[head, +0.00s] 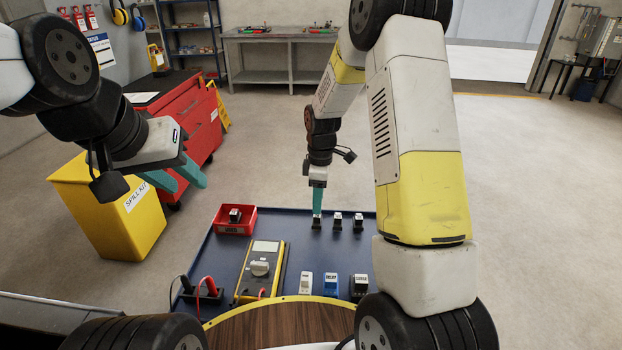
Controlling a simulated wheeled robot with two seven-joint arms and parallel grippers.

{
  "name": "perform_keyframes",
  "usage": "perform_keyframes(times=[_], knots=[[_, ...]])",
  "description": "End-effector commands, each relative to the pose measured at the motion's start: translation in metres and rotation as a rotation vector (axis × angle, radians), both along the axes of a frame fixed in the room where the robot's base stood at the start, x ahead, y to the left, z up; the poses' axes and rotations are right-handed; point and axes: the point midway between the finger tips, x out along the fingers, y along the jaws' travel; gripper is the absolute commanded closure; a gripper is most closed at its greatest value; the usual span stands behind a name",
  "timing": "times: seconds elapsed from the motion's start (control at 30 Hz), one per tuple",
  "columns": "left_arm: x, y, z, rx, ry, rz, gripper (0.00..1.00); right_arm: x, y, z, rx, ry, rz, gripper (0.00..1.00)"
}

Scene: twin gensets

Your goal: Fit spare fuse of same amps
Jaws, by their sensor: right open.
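Three small dark fuses with pale labels stand in a row on the blue mat: a left one (317,224), a middle one (337,222) and a right one (358,222). Their amp markings are too small to read. My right gripper (317,212) points down at the left fuse, its teal fingers at or just above its top; contact is unclear. It is open. A red tray (235,231) labelled USED holds another small dark piece (235,215). My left gripper (190,186) is open and empty, up at the left, away from the mat.
A yellow multimeter (262,268) lies on the mat beside a black block with red and black leads (205,292). White (305,283), blue (330,284) and dark (361,286) labelled pieces stand near the front. A yellow spill bin (115,210) is left. My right arm hides the mat's right side.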

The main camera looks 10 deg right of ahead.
Motion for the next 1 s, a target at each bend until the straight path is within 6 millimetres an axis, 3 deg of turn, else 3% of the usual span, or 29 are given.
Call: perform_keyframes(times=[0.43, 1.0], knots=[[0.000, 0.000, 0.000, 0.000, 0.000, 0.000, 0.64, 0.000, 0.001, -0.046, 0.000, 0.002, -0.001, 0.55], [0.000, 0.000, 0.000, 0.000, 0.000, 0.000, 0.64, 0.000, 0.001, -0.053, 0.000, 0.001, -0.001, 0.55]])
